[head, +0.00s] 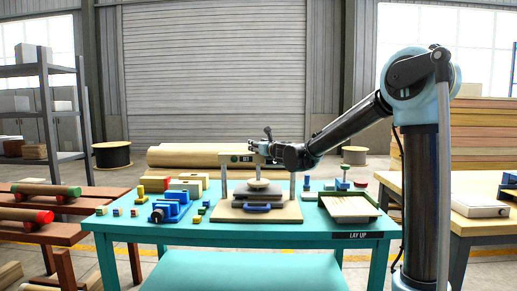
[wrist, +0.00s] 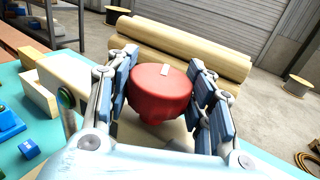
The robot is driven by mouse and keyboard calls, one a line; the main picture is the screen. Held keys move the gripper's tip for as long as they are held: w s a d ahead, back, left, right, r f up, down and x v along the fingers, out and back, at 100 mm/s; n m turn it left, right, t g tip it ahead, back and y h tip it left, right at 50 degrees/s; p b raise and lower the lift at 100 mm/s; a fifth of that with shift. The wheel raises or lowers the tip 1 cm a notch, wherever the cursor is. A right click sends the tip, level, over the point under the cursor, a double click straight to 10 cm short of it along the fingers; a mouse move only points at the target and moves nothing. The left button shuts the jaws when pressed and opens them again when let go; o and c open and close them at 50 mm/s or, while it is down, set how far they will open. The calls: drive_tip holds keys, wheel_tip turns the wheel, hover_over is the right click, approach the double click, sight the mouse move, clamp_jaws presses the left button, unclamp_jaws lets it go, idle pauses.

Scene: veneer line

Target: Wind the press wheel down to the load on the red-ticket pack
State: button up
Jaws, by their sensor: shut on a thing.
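The press stands on the teal table, and its pale crossbeam (head: 238,158) carries a small dark green label. Under the beam a round pale pressing plate (head: 258,184) sits above a stacked pack (head: 262,196). I cannot make out a ticket colour on the pack. My gripper (head: 264,143) is above the beam in the head view. In the wrist view a round red wheel knob (wrist: 162,90) with a small white mark on top sits between the two fingers of my gripper (wrist: 163,98), which is shut on it. The head view does not clearly show the wheel.
The teal table (head: 180,229) also holds a blue vise (head: 170,208), small coloured blocks, and a shallow tray (head: 349,205) at the right. Rolls (head: 180,157) lie behind it. A red-ended roll (head: 25,215) rests on the left rack. A wooden table (head: 470,220) stands right.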

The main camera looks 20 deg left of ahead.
drive_tip(key=shift+w, duration=0.1)
drive_tip(key=o, duration=1.1)
drive_tip(key=shift+d, duration=0.1)
drive_tip(key=v, duration=1.2)
